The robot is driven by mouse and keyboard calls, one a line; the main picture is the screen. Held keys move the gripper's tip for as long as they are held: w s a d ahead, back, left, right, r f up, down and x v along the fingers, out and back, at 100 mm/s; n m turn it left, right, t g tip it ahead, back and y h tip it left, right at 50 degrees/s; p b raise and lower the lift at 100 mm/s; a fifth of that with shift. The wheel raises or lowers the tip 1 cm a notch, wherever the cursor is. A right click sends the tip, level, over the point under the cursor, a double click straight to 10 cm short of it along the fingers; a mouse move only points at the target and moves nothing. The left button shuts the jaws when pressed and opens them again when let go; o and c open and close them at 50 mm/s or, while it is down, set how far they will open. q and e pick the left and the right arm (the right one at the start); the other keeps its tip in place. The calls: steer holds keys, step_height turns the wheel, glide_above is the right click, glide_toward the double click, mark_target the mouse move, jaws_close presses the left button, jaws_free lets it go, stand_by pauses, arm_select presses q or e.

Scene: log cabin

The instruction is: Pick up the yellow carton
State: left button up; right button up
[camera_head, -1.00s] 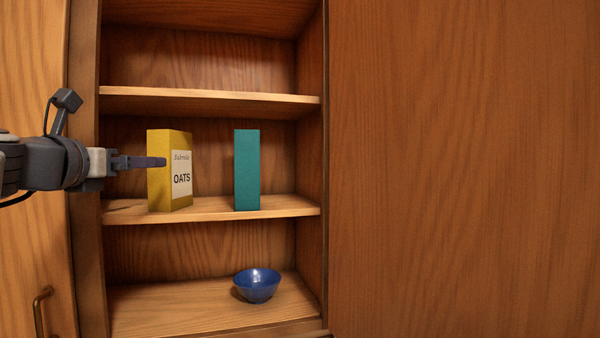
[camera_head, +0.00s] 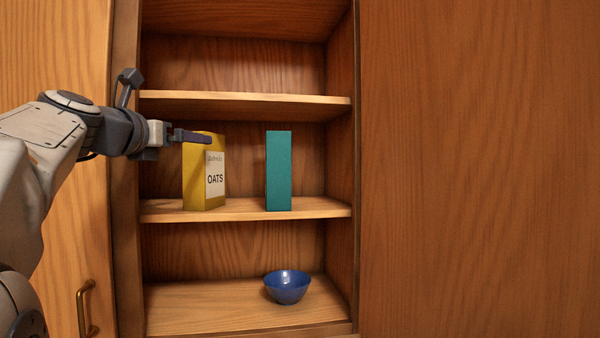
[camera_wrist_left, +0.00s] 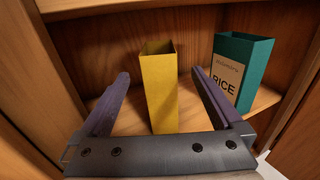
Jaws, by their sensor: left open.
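The yellow carton (camera_head: 192,182), labelled OATS, stands upright on the middle shelf of the cabinet, toward its left side. My left gripper (camera_head: 193,137) reaches in from the left, near the carton's upper part in the head view. In the left wrist view the gripper (camera_wrist_left: 158,85) is open, and the yellow carton (camera_wrist_left: 159,90) stands between the lines of its two fingers with space on both sides. The fingers are not closed on it. I cannot tell exactly how far the fingertips are from the carton. My right gripper is not in view.
A teal carton (camera_head: 278,172) stands right of the yellow one; its RICE label shows in the left wrist view (camera_wrist_left: 228,82). The upper shelf (camera_head: 245,98) lies overhead. A blue bowl (camera_head: 287,287) sits on the bottom shelf. A door with a handle (camera_head: 87,308) is at left.

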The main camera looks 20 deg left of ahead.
arm_select(q)
steer(key=w+p, duration=0.4)
steer(key=w, duration=0.5)
steer(key=shift+a, duration=0.35)
steer(key=shift+r, duration=0.1)
jaws_close()
